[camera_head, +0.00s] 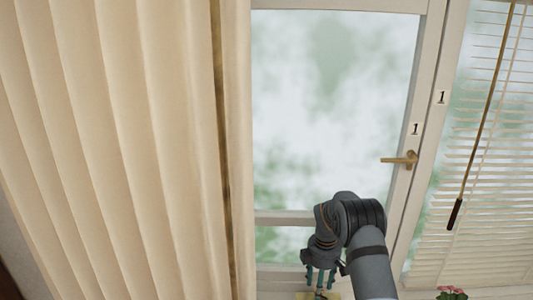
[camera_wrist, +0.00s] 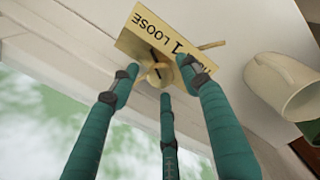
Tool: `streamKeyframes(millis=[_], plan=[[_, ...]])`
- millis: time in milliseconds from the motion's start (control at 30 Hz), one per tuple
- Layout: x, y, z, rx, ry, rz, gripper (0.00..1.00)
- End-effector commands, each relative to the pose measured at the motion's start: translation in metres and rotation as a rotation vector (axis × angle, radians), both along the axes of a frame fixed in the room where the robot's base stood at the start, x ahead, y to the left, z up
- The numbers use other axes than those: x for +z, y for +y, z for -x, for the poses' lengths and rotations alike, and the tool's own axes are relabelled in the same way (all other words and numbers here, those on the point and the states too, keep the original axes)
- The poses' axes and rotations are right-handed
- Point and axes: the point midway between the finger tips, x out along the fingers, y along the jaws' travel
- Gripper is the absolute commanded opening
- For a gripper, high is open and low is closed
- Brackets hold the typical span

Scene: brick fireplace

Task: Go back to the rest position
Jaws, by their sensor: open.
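My gripper (camera_head: 319,281) is at the lower middle of the head view, pointing down in front of the window, close to the sill. In the wrist view its three teal fingers (camera_wrist: 160,82) are spread and open. A brass-coloured piece (camera_wrist: 158,72) shows between or beyond the fingertips; I cannot tell whether they touch it. It sits at a yellow plate (camera_wrist: 143,22) lettered "LOOSE" and "1", partly hidden by the fingers. The plate's edge also shows under the gripper in the head view (camera_head: 333,296).
A cream mug (camera_wrist: 285,85) stands to the right in the wrist view. The window (camera_head: 330,100) has a brass handle (camera_head: 400,159) on its frame. A cream curtain (camera_head: 120,150) hangs at left, white blinds (camera_head: 490,170) at right. Pink flowers (camera_head: 452,291) show at the bottom.

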Motion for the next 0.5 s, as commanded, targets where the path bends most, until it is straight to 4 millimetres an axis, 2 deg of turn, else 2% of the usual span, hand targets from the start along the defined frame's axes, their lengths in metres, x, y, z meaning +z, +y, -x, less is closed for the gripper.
streamKeyframes(millis=[500], plan=[[0.0028, 0.0001, 0.001, -0.688, 0.003, 0.0, 0.46]])
